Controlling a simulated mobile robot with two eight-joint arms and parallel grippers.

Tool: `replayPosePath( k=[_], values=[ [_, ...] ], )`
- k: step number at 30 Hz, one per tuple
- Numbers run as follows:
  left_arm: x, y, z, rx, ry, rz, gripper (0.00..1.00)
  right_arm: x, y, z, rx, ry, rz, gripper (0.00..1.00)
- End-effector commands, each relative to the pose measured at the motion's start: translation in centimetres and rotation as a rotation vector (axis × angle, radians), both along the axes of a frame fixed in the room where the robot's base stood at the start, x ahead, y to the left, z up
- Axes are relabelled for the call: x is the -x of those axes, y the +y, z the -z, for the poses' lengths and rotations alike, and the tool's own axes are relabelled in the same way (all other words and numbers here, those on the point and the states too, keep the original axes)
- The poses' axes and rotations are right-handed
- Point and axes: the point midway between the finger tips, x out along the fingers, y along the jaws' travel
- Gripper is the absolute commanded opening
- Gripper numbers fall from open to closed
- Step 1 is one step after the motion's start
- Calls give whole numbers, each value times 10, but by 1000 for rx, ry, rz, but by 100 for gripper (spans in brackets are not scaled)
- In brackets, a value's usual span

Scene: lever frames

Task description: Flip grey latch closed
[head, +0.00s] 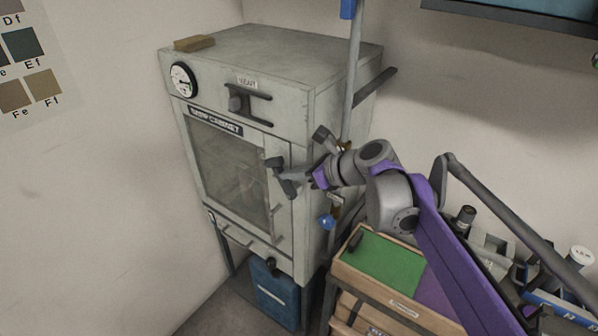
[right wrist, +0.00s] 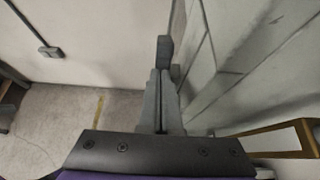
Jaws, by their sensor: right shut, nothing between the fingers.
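The grey latch (head: 281,172) is a dark grey lever on the right edge of the front of the pale grey cabinet (head: 290,110), beside its glazed door (head: 230,170). My right gripper (head: 297,184) reaches in from the right and is at the latch, its fingers shut and empty. In the right wrist view the shut fingers (right wrist: 158,98) point up the picture, and a dark grey block (right wrist: 164,50), likely the latch, stands at their tips. I cannot tell whether they touch. The gripper hides part of the latch's surroundings. My left gripper is not in view.
A second dark lever (head: 245,100) sits high on the cabinet front, near a round gauge (head: 182,79). A vertical pipe (head: 354,75) runs beside the cabinet. A wooden bench with a green panel (head: 382,257) stands at right. A blue container (head: 275,293) stands below the cabinet.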

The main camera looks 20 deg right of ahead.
Motion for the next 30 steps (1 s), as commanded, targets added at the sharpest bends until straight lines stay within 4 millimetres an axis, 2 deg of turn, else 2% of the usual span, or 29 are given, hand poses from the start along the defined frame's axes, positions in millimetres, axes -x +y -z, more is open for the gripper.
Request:
replayPosePath(
  k=[30],
  values=[
    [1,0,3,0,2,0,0,-5,4,0,0,1,-1,0]
  ],
)
